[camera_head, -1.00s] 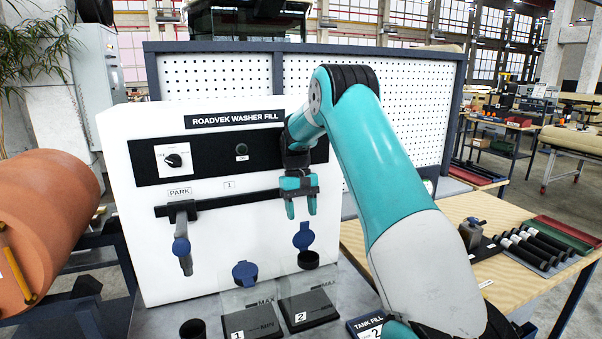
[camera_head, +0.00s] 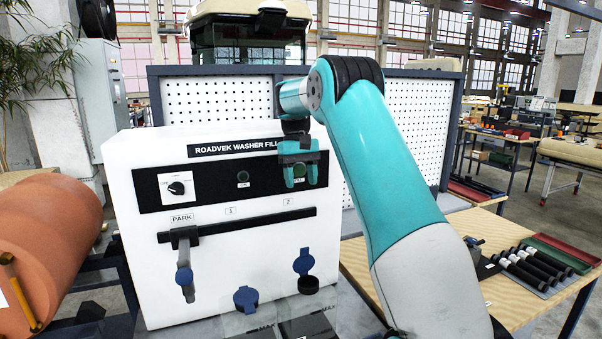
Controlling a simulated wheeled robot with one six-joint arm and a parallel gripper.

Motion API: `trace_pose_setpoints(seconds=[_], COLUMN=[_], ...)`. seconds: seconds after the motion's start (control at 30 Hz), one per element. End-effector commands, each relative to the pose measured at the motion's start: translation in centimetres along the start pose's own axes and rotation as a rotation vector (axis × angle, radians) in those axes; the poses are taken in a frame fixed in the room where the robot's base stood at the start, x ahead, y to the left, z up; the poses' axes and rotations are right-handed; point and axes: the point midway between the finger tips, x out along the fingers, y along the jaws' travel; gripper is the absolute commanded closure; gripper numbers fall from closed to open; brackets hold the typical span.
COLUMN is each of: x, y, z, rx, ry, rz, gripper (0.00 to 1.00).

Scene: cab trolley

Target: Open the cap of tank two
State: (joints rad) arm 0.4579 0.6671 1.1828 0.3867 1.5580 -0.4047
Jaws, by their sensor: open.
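The blue cap of tank two (camera_head: 303,262) stands tilted up behind a dark round filler neck (camera_head: 308,285), which shows uncovered. My gripper (camera_head: 300,184) is open and empty, fingers pointing down. It is well above the cap, in front of the panel's dark strip, and partly covers the green fill button (camera_head: 299,171). The blue cap of tank one (camera_head: 246,298) is lower and to the left; I cannot tell whether it is open. The clear tanks are mostly cut off by the bottom edge.
A dark rail (camera_head: 260,221) crosses the white washer panel (camera_head: 150,270) below my gripper. A blue-ended nozzle (camera_head: 185,277) hangs at its PARK end. A wooden bench (camera_head: 500,295) with dark cylinders (camera_head: 535,268) is at right.

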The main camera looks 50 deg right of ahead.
Motion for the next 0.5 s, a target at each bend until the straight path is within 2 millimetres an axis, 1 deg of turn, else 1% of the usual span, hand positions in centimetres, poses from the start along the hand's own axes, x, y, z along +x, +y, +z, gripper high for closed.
trace_pose_setpoints(seconds=[0.17,0.2,0.27,0.3,0.37,0.4,0.47,0.5], x=[0.1,0.1,0.5,1.0,2.3,3.5,5.7,7.4], y=[0.0,0.0,0.5,1.3,3.0,4.5,6.8,8.0], z=[0.0,0.0,0.0,0.1,0.3,0.6,1.4,2.1], rx=[0.000,-0.002,-0.022,-0.052,-0.143,-0.231,-0.398,-0.524], ry=[0.000,0.000,0.006,0.018,0.046,0.077,0.140,0.193], rz=[0.000,0.000,0.002,0.005,0.013,0.019,0.029,0.033], gripper=[0.47,0.56,0.70,0.79,0.93,1.00,1.00,1.00])
